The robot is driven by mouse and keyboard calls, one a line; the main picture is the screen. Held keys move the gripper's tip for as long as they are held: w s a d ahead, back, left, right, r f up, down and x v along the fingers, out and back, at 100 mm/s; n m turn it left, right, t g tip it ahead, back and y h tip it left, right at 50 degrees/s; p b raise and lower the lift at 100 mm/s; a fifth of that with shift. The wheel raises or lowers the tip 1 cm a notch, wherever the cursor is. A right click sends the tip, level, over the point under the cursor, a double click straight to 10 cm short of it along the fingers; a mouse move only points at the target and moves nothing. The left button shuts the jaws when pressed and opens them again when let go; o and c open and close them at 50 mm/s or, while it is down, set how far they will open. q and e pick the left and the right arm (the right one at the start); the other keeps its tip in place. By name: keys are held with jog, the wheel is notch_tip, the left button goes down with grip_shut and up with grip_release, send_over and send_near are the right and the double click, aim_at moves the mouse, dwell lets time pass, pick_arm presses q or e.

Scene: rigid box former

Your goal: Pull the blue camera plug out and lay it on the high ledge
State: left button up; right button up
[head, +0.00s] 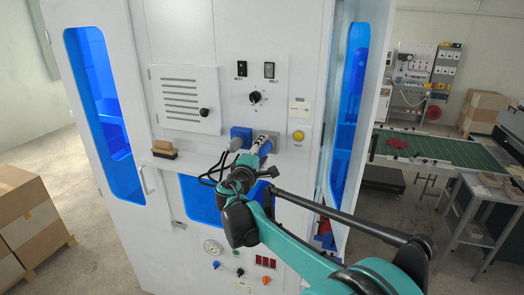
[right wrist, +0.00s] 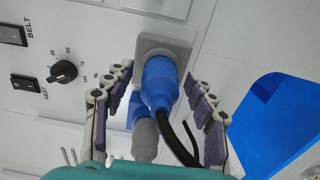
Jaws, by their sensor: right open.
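The blue camera plug (right wrist: 161,82) sits in a grey socket (right wrist: 180,40) on the white panel, its black cable trailing from its rear. My right gripper (right wrist: 160,77) is open, with one finger on each side of the plug and gaps visible between pads and plug. In the head view this gripper (head: 262,145) mostly covers the plug. A grey plug (right wrist: 145,138) sits in a blue socket beside it; this blue socket also shows in the head view (head: 241,132). A white ledge (head: 195,163) runs along the panel left of the sockets. My left gripper is not in view.
A wooden-handled brush (head: 165,149) lies on the ledge's left part; the ledge right of it looks free. A rotary knob (head: 255,97) and two switches are above the sockets. A yellow button (head: 298,136) is close to the right. Black cables loop below the sockets.

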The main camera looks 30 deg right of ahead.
dwell(0.9)
grip_shut()
jog(key=shift+a, duration=0.1)
jog(key=shift+v, duration=2.95)
jog(key=shift+f, duration=0.1)
